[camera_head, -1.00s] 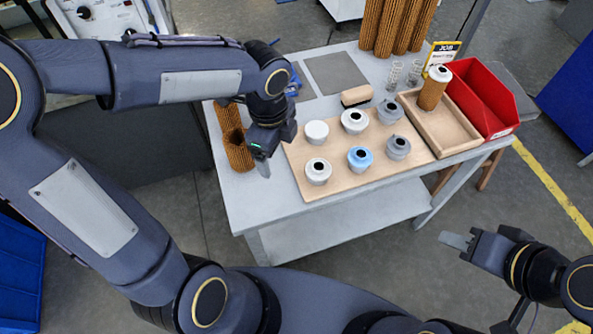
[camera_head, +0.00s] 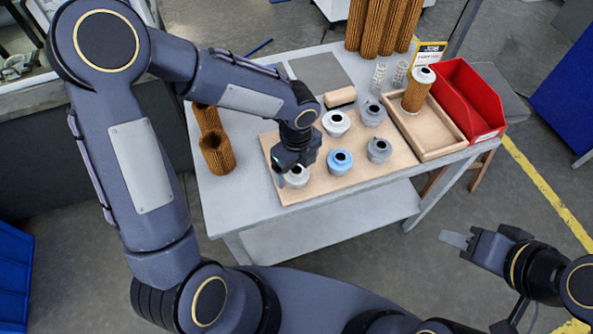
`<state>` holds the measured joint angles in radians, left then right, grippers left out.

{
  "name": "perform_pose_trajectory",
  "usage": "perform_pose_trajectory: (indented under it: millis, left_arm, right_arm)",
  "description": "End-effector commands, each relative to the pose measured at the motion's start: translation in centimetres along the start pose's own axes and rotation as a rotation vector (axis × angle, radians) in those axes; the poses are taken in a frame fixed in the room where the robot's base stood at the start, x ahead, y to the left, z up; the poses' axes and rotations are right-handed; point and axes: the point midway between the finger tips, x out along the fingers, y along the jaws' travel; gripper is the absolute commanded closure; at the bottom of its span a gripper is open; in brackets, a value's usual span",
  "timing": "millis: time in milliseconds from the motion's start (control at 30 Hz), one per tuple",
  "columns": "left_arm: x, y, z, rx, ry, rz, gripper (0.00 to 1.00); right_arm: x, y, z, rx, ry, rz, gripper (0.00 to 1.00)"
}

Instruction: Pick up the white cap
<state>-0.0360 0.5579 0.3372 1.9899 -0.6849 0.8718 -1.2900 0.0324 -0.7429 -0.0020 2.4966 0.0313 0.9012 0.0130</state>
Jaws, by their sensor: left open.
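A white cap with a dark centre hole (camera_head: 297,178) sits at the front left of the wooden board (camera_head: 398,162). My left gripper (camera_head: 287,176) is open, pointing down right at this cap and covering part of it; I cannot tell whether the fingers touch it or straddle it. Another white cap with a dark hole (camera_head: 336,124) stands in the back row. The left place of the back row is hidden behind my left wrist. My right gripper (camera_head: 457,240) is off the table at the lower right, empty; its finger gap is not clear.
A blue cap (camera_head: 340,164) and two grey caps (camera_head: 379,151) (camera_head: 372,114) share the board. Brown pleated filters (camera_head: 217,154) lie at the left. A wooden tray (camera_head: 440,145) holding a filter (camera_head: 417,90) and a red bin (camera_head: 474,93) are at the right.

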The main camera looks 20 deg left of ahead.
Motion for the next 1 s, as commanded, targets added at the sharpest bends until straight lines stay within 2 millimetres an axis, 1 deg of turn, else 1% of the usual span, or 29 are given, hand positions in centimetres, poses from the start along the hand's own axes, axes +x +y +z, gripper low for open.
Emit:
perform_pose_trajectory:
  millis: [133,400,500,833,1000]
  left_arm:
    - [0.0,0.0,0.0,-0.001,0.000,0.000,0.16]
    - [-0.1,0.0,0.0,-0.001,0.000,0.000,0.52]
    - [-0.1,0.0,0.0,-0.001,0.000,0.000,0.63]
    - [-0.2,0.0,0.0,-0.001,0.000,-0.001,0.63]
    - [-1.4,-0.1,0.0,-0.003,-0.001,-0.001,0.63]
  right_arm:
    - [0.0,0.0,0.0,0.000,0.000,0.000,0.64]
    - [0.0,0.0,0.0,0.000,0.000,0.000,0.64]
    - [0.0,0.0,0.0,0.000,0.000,0.000,0.64]
    - [0.0,0.0,0.0,0.000,0.000,0.000,0.64]
    - [-0.2,-0.1,-0.1,0.000,0.000,0.000,0.64]
